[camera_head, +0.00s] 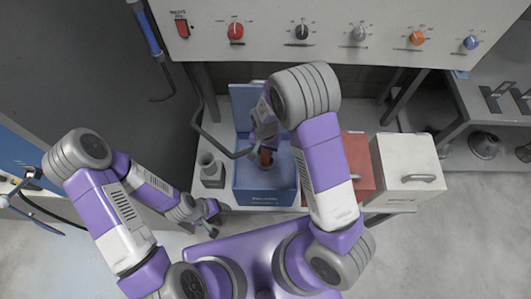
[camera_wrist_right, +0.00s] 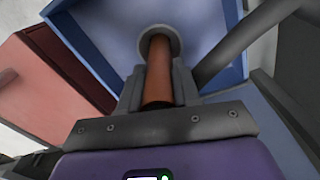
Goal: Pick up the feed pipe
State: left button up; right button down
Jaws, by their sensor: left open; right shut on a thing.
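The feed pipe appears to be the copper-brown cylinder (camera_wrist_right: 158,70) in the right wrist view; it also shows in the head view (camera_head: 266,156), partly hidden by my right arm. My right gripper (camera_wrist_right: 158,88) is shut around it, with a finger on each side. The pipe's far end meets a round grey collar (camera_wrist_right: 159,38) at the blue box (camera_head: 264,197). I cannot tell whether the pipe is seated in the collar or apart from it. My left gripper (camera_head: 211,225) is open and empty, low at the left of the blue box.
A grey bent tube (camera_head: 212,138) runs down beside the blue box. A grey cup-like holder (camera_head: 211,170) stands left of the box. A red box (camera_head: 357,165) and a white box (camera_head: 405,168) stand to the right. A knob panel (camera_head: 330,30) spans the back.

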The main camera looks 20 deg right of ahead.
notch_tip(320, 180, up, 13)
jog(key=shift+f+p, duration=0.1)
jog(key=shift+p, duration=0.9)
notch_tip(320, 180, up, 3)
jog(key=shift+f+p, duration=0.15)
jog(key=shift+p, duration=0.8)
